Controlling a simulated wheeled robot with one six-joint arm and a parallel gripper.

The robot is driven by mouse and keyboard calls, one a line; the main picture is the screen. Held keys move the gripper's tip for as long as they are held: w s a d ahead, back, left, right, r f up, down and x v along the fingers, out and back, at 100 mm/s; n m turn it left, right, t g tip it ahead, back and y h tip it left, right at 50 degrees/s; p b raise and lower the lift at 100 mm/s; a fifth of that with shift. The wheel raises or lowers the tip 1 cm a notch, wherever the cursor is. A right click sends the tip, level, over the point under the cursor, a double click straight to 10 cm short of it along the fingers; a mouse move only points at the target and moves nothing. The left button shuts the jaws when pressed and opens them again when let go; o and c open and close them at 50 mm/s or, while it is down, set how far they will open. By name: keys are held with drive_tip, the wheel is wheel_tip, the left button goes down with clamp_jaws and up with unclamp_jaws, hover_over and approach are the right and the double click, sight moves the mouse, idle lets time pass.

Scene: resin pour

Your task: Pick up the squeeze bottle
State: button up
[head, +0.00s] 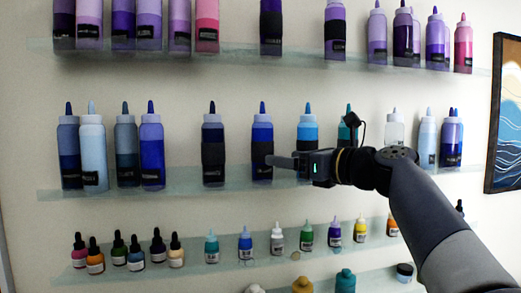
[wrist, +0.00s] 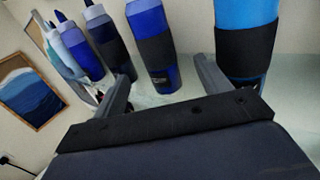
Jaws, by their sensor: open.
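Several squeeze bottles stand upright on the middle glass shelf. A dark blue squeeze bottle with a black band (head: 262,140) is the one nearest my gripper (head: 272,161); it also shows in the wrist view (wrist: 150,22). My gripper is open, and its jaws hold nothing. In the wrist view its two fingers (wrist: 162,78) point toward the shelf, with the lower part of this bottle between and beyond them. I cannot tell whether a finger touches it. A bright blue bottle with a dark band (head: 307,128) stands to its right, also in the wrist view (wrist: 247,12), beyond the right finger.
A navy bottle (head: 213,135) stands on the left, with some space between. A teal bottle (head: 346,118) is partly hidden by my arm. The upper shelf (head: 345,61) holds purple and pink bottles. Lower shelves hold small dropper bottles. A painting (head: 506,115) hangs at right.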

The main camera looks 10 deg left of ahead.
sight(268, 123)
drive_tip(key=x, duration=0.3)
drive_tip(key=p+x, duration=0.2)
drive_tip(key=x, duration=0.3)
drive_tip(key=shift+a, duration=0.15)
drive_tip(key=shift+r, duration=0.1)
drive_tip(key=c, duration=1.2)
drive_tip(key=shift+s, duration=0.1)
drive_tip(key=shift+s+r, duration=0.15)
drive_tip(key=shift+r, duration=0.3)
wheel_tip(268, 123, up, 6)
drive_tip(key=p, duration=0.2)
drive_tip(key=shift+r+p, duration=0.15)
drive_tip(key=shift+p, duration=0.15)
drive_tip(key=s+d+b, duration=0.3)
drive_tip(key=s+d, duration=0.1)
drive_tip(key=s, duration=0.4)
drive_tip(key=s+d+b, duration=0.3)
drive_tip(key=s+d, duration=0.2)
drive_tip(key=s, duration=0.4)
drive_tip(key=shift+s, duration=0.35)
drive_tip(key=shift+a, duration=0.1)
